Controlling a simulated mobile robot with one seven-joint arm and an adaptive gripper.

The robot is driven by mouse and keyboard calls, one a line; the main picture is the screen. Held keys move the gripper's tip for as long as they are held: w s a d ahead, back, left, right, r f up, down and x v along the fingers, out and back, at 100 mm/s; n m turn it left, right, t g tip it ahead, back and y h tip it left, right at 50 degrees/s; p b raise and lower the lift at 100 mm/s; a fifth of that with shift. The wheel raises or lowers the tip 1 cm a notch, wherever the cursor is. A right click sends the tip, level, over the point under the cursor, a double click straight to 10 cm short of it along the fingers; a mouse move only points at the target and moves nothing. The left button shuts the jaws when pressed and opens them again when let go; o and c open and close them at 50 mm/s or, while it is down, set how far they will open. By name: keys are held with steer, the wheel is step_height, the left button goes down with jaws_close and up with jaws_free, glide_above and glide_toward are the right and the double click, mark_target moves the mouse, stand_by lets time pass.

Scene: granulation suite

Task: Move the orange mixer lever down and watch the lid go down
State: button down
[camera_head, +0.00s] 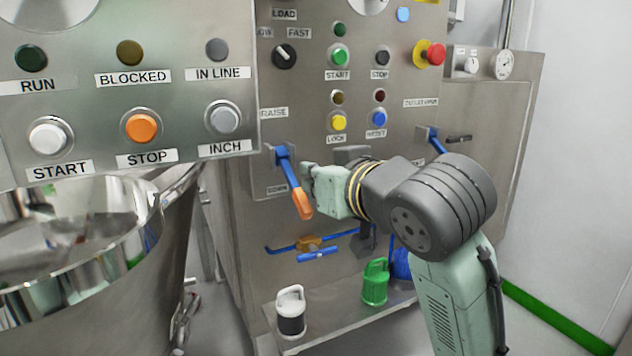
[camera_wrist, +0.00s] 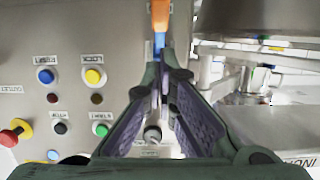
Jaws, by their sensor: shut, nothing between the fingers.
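The mixer lever (camera_head: 302,200) has a blue stem and an orange grip. It slants down from its pivot below the RAISE label, its grip beside the lower label. My gripper (camera_head: 309,176) is shut and empty, just right of the lever. In the wrist view the fingertips (camera_wrist: 163,62) converge close to the blue stem, with the orange grip (camera_wrist: 160,14) beyond them at the top edge. I cannot tell whether they touch the lever. The steel mixer bowl (camera_head: 75,250) is at the lower left; I cannot clearly make out its lid.
A button panel (camera_head: 130,90) fills the upper left and hides part of the bowl area. A red emergency stop (camera_head: 429,54) is on the cabinet. A low shelf (camera_head: 335,318) holds a white-and-black container (camera_head: 291,312) and a green one (camera_head: 375,282). Another blue lever (camera_head: 437,142) is at right.

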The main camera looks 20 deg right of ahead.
steer(key=v, duration=1)
steer(key=shift+r, duration=0.45)
steer(key=shift+s, duration=0.1)
stand_by(3.1)
